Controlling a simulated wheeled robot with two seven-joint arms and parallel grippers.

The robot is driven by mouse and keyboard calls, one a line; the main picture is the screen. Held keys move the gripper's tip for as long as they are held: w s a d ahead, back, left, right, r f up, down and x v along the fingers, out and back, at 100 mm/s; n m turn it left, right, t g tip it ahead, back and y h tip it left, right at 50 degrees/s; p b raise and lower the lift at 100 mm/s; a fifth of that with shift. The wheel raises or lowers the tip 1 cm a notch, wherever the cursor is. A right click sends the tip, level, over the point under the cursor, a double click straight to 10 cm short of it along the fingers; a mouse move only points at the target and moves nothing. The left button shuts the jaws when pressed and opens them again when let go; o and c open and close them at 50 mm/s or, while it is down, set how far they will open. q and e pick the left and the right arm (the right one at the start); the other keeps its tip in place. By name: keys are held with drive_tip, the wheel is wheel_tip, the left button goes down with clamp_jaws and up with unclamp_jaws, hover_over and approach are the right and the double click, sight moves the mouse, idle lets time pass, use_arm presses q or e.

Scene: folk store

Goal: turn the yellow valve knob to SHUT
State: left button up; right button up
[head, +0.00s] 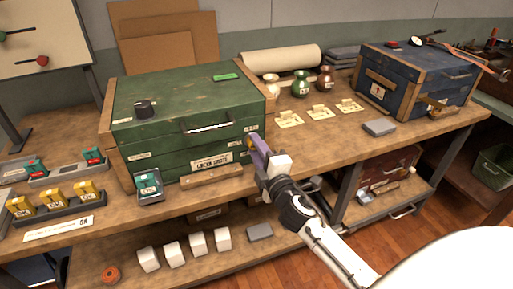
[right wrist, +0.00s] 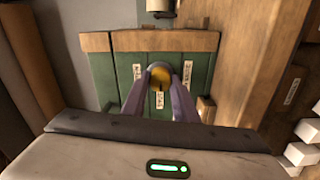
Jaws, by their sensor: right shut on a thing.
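The green wooden chest (head: 160,150) stands on the workbench, with a label plate on its front. The yellow valve knob (head: 249,141) is at the right end of the chest's front and mostly hidden by my right gripper (head: 257,145). In the right wrist view the knob (right wrist: 160,77) sits between the two purple fingers of my right gripper (right wrist: 161,82), which are shut on it. White labels (right wrist: 187,72) lie on either side of the knob; their words are too small to read, and I cannot tell the knob's setting. My left gripper is not in view.
A small green-screened device (head: 149,186) stands before the chest. Yellow-tagged items in a dark tray (head: 60,209) lie at left. Vases (head: 301,84) and a blue chest (head: 415,80) stand to the right. White blocks (head: 197,243) sit on the lower shelf.

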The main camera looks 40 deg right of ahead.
drive_tip(key=o, duration=1.1)
drive_tip(key=shift+c, duration=0.2)
drive_tip(key=b+v, duration=0.1)
drive_tip(key=v, duration=0.9)
drive_tip(key=shift+s, duration=0.15)
drive_tip(key=shift+f, duration=0.1)
drive_tip(key=s+a+f+m+g+y, duration=0.3)
drive_tip(key=s+a+f, duration=0.5)
drive_tip(key=f, duration=0.5)
drive_tip(key=s+a+f+m+g+y, duration=0.3)
drive_tip(key=s+a+f+m+g, duration=0.2)
drive_tip(key=f, duration=0.8)
drive_tip(key=s+a+m, duration=0.3)
drive_tip(key=s, duration=0.2)
drive_tip(key=shift+s+f+m+g+y, duration=0.15)
drive_tip(key=shift+f+m+g+y, duration=0.15)
drive_tip(key=shift+f+y, duration=0.1)
